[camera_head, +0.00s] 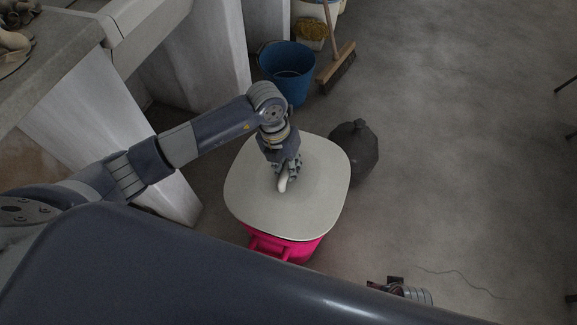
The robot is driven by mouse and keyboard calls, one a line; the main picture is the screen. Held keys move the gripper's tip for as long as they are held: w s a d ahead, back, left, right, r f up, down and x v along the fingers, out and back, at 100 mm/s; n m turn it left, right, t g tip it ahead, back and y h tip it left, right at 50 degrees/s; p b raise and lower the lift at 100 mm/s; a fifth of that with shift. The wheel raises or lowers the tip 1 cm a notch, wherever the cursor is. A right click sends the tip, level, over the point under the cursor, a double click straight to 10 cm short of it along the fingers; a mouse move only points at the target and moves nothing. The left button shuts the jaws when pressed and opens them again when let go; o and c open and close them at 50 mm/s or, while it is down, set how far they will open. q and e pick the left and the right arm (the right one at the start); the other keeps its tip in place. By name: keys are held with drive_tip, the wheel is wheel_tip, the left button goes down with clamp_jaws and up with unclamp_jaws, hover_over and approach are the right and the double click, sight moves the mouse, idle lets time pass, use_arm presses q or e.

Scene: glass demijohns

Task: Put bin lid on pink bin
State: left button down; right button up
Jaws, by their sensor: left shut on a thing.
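The bin lid (310,207) is a pale grey rounded square with a small light handle near its middle. It lies over the top of the pink bin (299,248), whose bright pink front shows below the lid's near edge. My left gripper (284,182) is shut on the lid's handle, pointing down from above. Whether the lid rests on the rim or hangs just above it cannot be told. My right gripper (386,283) shows only in part at the lower right, beyond my body; its fingers are not clear.
A dark bag (358,150) stands on the floor close to the lid's right edge. A blue bucket (288,72) and a broom (338,68) are behind. A concrete counter (130,25) with pale supports is on the left.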

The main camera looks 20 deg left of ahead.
use_arm(q)
wheel_tip(320, 180, down, 2)
drive_tip(key=shift+b, duration=0.6)
drive_tip(key=shift+f+b, duration=0.5)
drive_tip(key=shift+f, duration=0.2)
drive_tip(key=shift+f+b, duration=0.5)
drive_tip(key=shift+f, duration=0.35)
use_arm(e)
wheel_tip(320, 180, up, 12)
drive_tip(key=w, duration=0.1)
drive_tip(key=shift+t, duration=0.3)
drive_tip(key=shift+f, duration=0.15)
drive_tip(key=shift+f, duration=0.5)
drive_tip(key=shift+w+r, duration=0.2)
drive_tip(key=shift+w, duration=0.05)
use_arm(q)
drive_tip(key=shift+f, duration=0.25)
use_arm(e)
drive_tip(key=shift+s, duration=0.3)
